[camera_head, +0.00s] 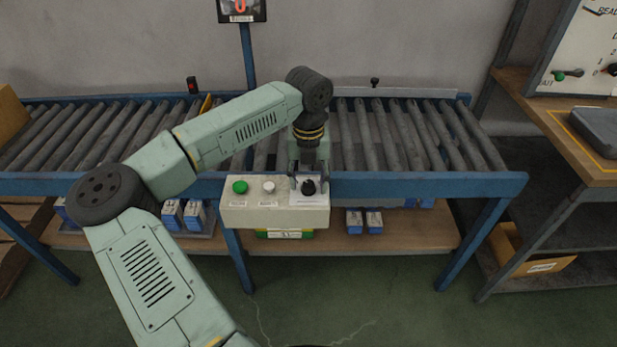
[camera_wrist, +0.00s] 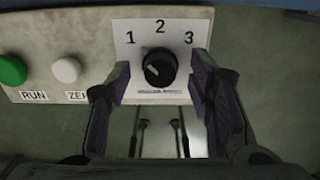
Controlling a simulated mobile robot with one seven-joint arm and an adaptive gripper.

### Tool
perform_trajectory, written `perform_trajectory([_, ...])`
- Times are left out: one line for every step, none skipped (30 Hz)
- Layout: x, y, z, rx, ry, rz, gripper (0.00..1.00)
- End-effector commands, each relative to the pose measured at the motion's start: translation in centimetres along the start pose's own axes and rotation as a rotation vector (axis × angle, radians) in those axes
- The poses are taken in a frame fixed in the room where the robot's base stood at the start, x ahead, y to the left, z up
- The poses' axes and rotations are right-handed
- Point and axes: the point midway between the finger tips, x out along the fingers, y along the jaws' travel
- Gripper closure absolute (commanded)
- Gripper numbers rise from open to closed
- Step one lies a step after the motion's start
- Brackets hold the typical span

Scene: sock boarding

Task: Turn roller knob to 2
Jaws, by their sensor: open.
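The roller knob (camera_wrist: 160,68) is a round black knob on a white plate (camera_wrist: 128,38) marked 1, 2 and 3 in the wrist view. The 2 stands above it, the 1 at upper left and the 3 at upper right. A pale mark shows on its left part, but I cannot tell surely which number it points to. My gripper (camera_wrist: 161,78) is open, one finger on each side of the knob, with gaps on both sides. In the head view the knob (camera_head: 308,187) sits at the control box's right end, with my gripper (camera_head: 308,174) just above it.
The pale control box (camera_head: 245,214) also carries a green RUN button (camera_head: 240,187) and a white button (camera_head: 268,187). It is at the front of a blue-framed roller conveyor (camera_head: 420,184). A wooden workbench (camera_head: 540,105) stands at right.

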Motion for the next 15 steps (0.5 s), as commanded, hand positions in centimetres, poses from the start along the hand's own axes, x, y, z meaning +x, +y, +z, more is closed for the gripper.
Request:
perform_trajectory([0.02,0.0,0.0,0.0,0.0,0.0,0.52])
perform_trajectory([0.02,0.0,0.0,0.0,0.0,0.0,0.52])
perform_trajectory([0.02,0.0,0.0,0.0,0.0,0.0,0.52])
perform_trajectory([0.01,0.0,0.0,0.0,0.0,0.0,0.52])
perform_trajectory([0.01,0.0,0.0,0.0,0.0,0.0,0.53])
perform_trajectory([0.01,-0.01,0.0,0.0,0.0,0.0,0.55])
perform_trajectory([0.0,-0.01,0.0,0.0,0.0,0.0,0.57])
perform_trajectory([0.0,-0.01,0.0,0.0,0.0,0.0,0.59])
perform_trajectory([-0.01,-0.01,0.0,0.0,0.0,0.0,0.62])
perform_trajectory([-0.01,-0.01,0.0,0.0,0.0,0.0,0.64])
perform_trajectory([-0.01,-0.01,0.0,0.0,0.0,0.0,0.66])
perform_trajectory([-0.01,-0.01,0.0,0.0,0.0,0.0,0.69])
perform_trajectory([-0.02,-0.01,0.0,0.0,0.0,0.0,0.71])
perform_trajectory([-0.02,-0.01,0.0,0.0,0.0,0.0,0.73])
perform_trajectory([-0.02,-0.01,0.0,0.0,0.0,0.0,0.75])
